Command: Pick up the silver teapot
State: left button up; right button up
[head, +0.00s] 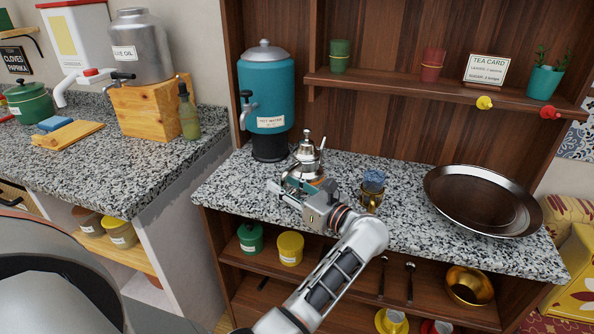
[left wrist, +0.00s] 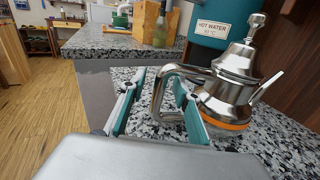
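The silver teapot (head: 306,155) stands upright on the speckled counter in front of the teal hot-water dispenser. It also shows in the left wrist view (left wrist: 226,97), with an orange band at its base. Its looped handle (left wrist: 158,95) points toward my left gripper, and its spout points away to the right. My left gripper (head: 298,186) is low over the counter on the near side of the teapot. In the left wrist view its two teal-padded fingers (left wrist: 158,92) are apart, with the handle's upright part between them. Whether either finger touches it, I cannot tell. My right gripper is not in view.
The hot-water dispenser (head: 267,95) stands close behind the teapot. A gold cup with blue contents (head: 372,188) is just right of my gripper. A large dark round tray (head: 484,200) lies farther right. A shelf (head: 440,90) runs above the counter.

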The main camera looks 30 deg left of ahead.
pick_arm(q)
jog(key=shift+a, duration=0.25)
jog(key=shift+d, duration=0.15)
jog(key=c, duration=0.3)
grip_shut()
jog(key=shift+r, duration=0.1)
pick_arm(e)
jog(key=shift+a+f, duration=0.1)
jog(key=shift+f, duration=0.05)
pick_arm(q)
jog(key=shift+w+r, duration=0.1)
jog(key=shift+r, duration=0.1)
